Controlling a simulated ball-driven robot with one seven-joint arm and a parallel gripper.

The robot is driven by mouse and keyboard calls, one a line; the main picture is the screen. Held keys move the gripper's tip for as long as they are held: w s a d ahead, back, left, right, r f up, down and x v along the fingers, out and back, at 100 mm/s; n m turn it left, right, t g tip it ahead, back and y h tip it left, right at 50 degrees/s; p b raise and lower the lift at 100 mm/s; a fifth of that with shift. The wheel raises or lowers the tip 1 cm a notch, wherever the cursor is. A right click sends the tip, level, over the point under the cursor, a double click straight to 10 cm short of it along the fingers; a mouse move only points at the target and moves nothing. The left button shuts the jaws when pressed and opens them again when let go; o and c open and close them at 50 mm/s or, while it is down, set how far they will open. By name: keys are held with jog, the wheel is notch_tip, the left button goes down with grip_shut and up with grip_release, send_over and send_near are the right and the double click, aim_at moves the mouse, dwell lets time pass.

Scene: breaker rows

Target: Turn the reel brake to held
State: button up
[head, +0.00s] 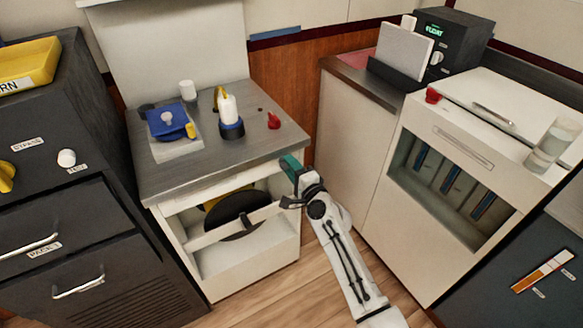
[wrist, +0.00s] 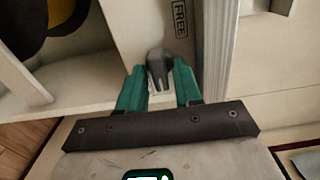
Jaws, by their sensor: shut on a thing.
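The reel brake knob (wrist: 157,66) is a small dark grey lever on a pale panel. In the wrist view my gripper (wrist: 159,88) has its two green fingers on either side of the knob, shut on it. A label reading FREE (wrist: 180,18) is on the panel beyond the knob; no other brake label is readable. In the head view my gripper (head: 291,168) is at the front right corner of the bench cabinet, and it hides the knob. A dark reel (head: 238,212) with yellow behind it sits in the open bay.
The bench top (head: 180,185) holds a blue device (head: 168,122), a white bottle in a blue base (head: 229,115) and a red knob (head: 273,121). A dark drawer cabinet stands left and a cream cabinet (head: 362,140) right. Wooden floor (head: 275,300) shows between them.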

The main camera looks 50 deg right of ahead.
jog(key=o, duration=0.7)
jog(key=shift+o, duration=0.2)
jog(key=v, duration=1.1)
jog(key=s+a+f+n+g+y+p, duration=0.1)
jog(key=s+a+f+n+g+y, duration=0.2)
jog(key=a+n, duration=0.4)
jog(key=s+a+f+n+g+y+p, duration=0.1)
jog(key=s+a+n+g+y, duration=0.25)
jog(key=a+n, duration=0.3)
jog(key=s+a+n+g+h+p, duration=0.1)
jog(key=s+n+g, duration=0.6)
jog(key=s, duration=1)
jog(key=g, duration=0.3)
jog(key=shift+s+a+r+h+p, duration=0.25)
jog(key=shift+s+r+h+p, duration=0.05)
jog(key=shift+s+r+h, duration=0.05)
